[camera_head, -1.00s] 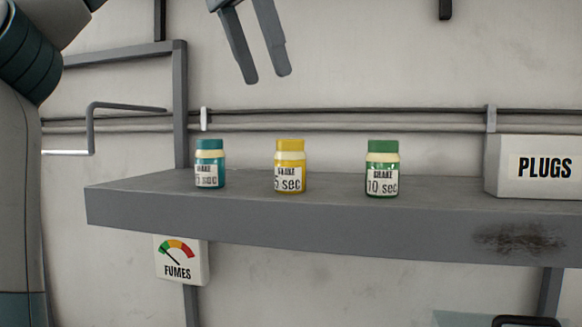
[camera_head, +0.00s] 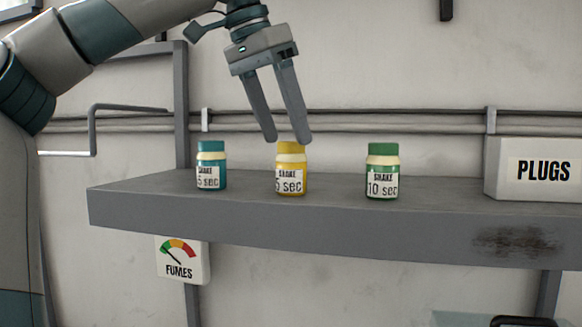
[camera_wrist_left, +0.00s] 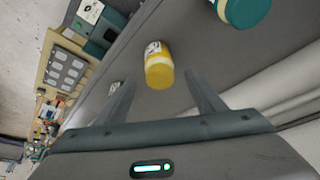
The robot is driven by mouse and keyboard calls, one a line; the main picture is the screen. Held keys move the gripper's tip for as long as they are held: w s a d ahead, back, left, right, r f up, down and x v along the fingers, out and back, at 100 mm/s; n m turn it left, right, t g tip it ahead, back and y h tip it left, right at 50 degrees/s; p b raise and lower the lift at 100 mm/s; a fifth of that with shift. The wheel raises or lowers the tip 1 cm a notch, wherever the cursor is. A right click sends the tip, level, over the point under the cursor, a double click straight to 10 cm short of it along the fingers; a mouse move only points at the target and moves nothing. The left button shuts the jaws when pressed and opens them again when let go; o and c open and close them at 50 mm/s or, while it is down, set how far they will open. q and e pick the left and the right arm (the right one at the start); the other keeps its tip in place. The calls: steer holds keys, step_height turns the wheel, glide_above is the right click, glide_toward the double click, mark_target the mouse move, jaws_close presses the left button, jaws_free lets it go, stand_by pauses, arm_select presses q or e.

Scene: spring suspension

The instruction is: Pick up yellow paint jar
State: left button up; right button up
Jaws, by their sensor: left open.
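The yellow paint jar (camera_head: 291,170) stands upright on a grey shelf, with a label reading "SHAKE 5 sec". My left gripper (camera_head: 288,141) is open, with its fingers pointing down at the height of the jar's lid. In the head view the fingertips overlap the lid's top; I cannot tell whether they touch it. In the left wrist view the yellow jar (camera_wrist_left: 159,68) shows beyond and between the two open fingers (camera_wrist_left: 158,88). My right gripper is not in view.
A teal jar (camera_head: 211,166) stands left of the yellow jar and a green jar (camera_head: 382,172) right of it, on the grey shelf (camera_head: 330,216). A "PLUGS" box (camera_head: 535,168) is farther right. Pipes (camera_head: 440,120) run along the wall behind.

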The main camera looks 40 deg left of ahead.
mark_target(291, 154)
arm_select(q)
steer(key=shift+p+x, duration=0.55)
steer(key=shift+x, duration=0.35)
steer(key=p+x, duration=0.1)
steer(key=x, duration=0.1)
steer(key=shift+f, duration=0.4)
steer(key=shift+w+f, duration=0.2)
steer(key=shift+f, duration=0.15)
steer(key=shift+s, duration=0.1)
steer(key=shift+c, duration=0.3)
steer(key=c, duration=1.3)
